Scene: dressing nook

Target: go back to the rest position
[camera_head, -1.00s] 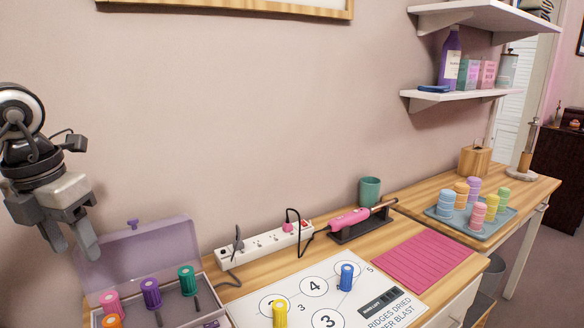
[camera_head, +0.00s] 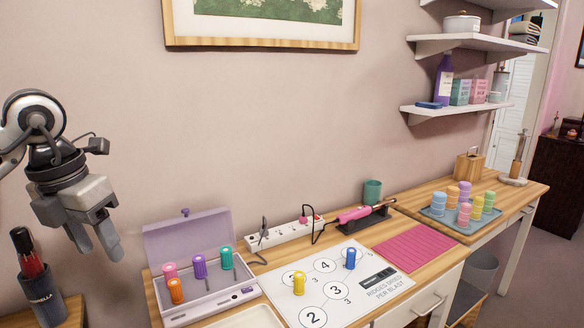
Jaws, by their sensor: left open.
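My left gripper (camera_head: 92,236) hangs at the left of the head view with its fingers pointing down. It is open and empty, in the air to the left of the purple case. My right gripper is not in view. Below on the table, the open purple case (camera_head: 186,240) holds pink (camera_head: 170,271), purple (camera_head: 199,266), green (camera_head: 226,258) and orange (camera_head: 176,290) rollers. A yellow roller (camera_head: 299,284) and a blue roller (camera_head: 350,258) stand on the white numbered mat (camera_head: 335,314).
A power strip (camera_head: 284,234), a pink iron on its stand (camera_head: 354,216) and a green cup (camera_head: 372,192) line the wall. A pink mat (camera_head: 415,246) lies right. A blue tray (camera_head: 466,224) holds several pastel rollers.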

